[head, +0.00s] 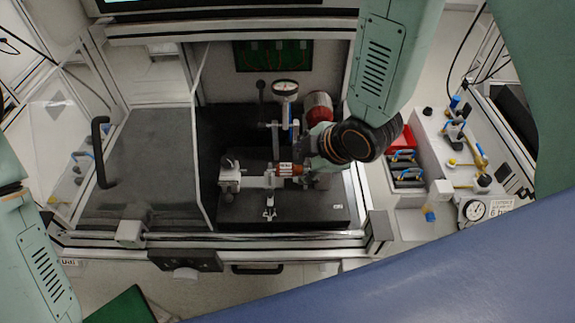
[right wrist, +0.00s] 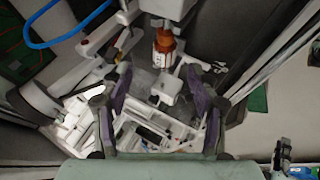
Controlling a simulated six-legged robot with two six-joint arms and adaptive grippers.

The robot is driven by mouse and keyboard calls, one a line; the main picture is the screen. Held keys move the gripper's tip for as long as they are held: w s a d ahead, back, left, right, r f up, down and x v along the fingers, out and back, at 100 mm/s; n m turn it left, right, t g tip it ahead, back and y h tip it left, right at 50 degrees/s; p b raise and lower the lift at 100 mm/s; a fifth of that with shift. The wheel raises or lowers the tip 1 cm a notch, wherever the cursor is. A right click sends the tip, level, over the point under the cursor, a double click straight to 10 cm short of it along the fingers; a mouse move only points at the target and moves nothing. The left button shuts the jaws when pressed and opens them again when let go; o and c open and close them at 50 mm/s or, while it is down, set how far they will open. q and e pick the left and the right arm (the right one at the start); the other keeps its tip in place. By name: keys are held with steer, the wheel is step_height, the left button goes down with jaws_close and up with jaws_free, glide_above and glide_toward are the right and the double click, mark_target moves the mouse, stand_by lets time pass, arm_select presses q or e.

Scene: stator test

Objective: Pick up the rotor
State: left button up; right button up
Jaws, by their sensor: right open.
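The rotor (head: 288,169), a small copper-orange and white part, sits on the pale fixture (head: 252,181) on a black base inside the test cabinet. In the right wrist view the rotor (right wrist: 165,45) shows beyond the fingers, with its copper winding above a pale lower section. My right gripper (head: 309,158) is just right of the rotor in the head view, and its wrist hides part of the fixture. In the right wrist view my right gripper (right wrist: 158,88) is open, with nothing between its dark purple finger pads. My left gripper is out of view.
A dial gauge (head: 285,88) stands behind the rotor, and a red cylinder (head: 318,106) lies back right. The cabinet's clear door (head: 150,150) is on the left. A side bench (head: 425,150) with a red bin (head: 402,137) and clamps is on the right.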

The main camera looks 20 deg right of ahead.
mark_target(292, 169)
steer(key=shift+x, duration=0.95)
steer(key=f, duration=0.2)
steer(key=w+f, duration=0.1)
steer(key=shift+a+f, duration=0.35)
steer(key=shift+w+f, duration=0.3)
steer(key=shift+w, duration=0.05)
steer(key=shift+w+a, duration=0.1)
steer(key=shift+a, duration=0.1)
steer(key=shift+d+r, duration=0.1)
steer(key=shift+d, duration=0.05)
steer(key=c, duration=0.6)
jaws_close()
